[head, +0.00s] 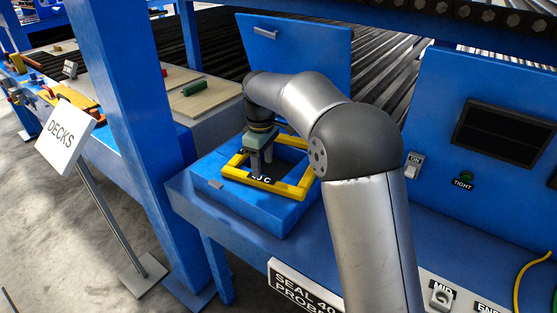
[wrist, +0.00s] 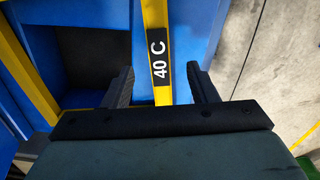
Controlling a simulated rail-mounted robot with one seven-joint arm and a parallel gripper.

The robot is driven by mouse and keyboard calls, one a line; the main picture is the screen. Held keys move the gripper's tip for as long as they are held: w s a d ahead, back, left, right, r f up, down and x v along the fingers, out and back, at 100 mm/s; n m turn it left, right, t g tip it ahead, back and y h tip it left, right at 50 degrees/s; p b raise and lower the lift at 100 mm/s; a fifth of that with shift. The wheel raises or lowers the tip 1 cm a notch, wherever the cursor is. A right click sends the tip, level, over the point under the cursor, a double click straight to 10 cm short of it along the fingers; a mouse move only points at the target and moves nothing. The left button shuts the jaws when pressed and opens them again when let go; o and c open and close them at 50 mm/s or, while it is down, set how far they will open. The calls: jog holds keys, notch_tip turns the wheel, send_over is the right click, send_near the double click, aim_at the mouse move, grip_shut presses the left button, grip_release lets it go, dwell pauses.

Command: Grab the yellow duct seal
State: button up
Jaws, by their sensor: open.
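The yellow duct seal (head: 285,188) is a square frame lying on top of a blue box (head: 281,213). My forearm and gripper hide part of its far side in the head view. My gripper (head: 259,171) points down over the left part of the frame. In the wrist view, one yellow bar of the seal (wrist: 154,28) with a black "40 C" label runs between the two fingers of my gripper (wrist: 163,84). The fingers are apart, one on each side of the bar, with a gap on both sides. Nothing is gripped.
A raised blue panel (head: 303,58) stands behind the box. A blue post (head: 125,130) rises at the left, beside a "DECKS" sign (head: 66,136). A dark opening (wrist: 88,55) lies inside the frame.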

aim_at(262, 179)
jog(key=shift+w+a+f+p, duration=0.15)
jog(key=shift+f+p, duration=0.1)
jog(key=shift+f, duration=1.15)
jog(key=shift+w+a+f+p, duration=0.15)
jog(key=shift+f+p, duration=0.1)
jog(key=shift+f, duration=1.15)
jog(key=shift+s, duration=0.1)
jog(key=shift+c, duration=0.3)
grip_shut()
jog(key=shift+r, duration=0.15)
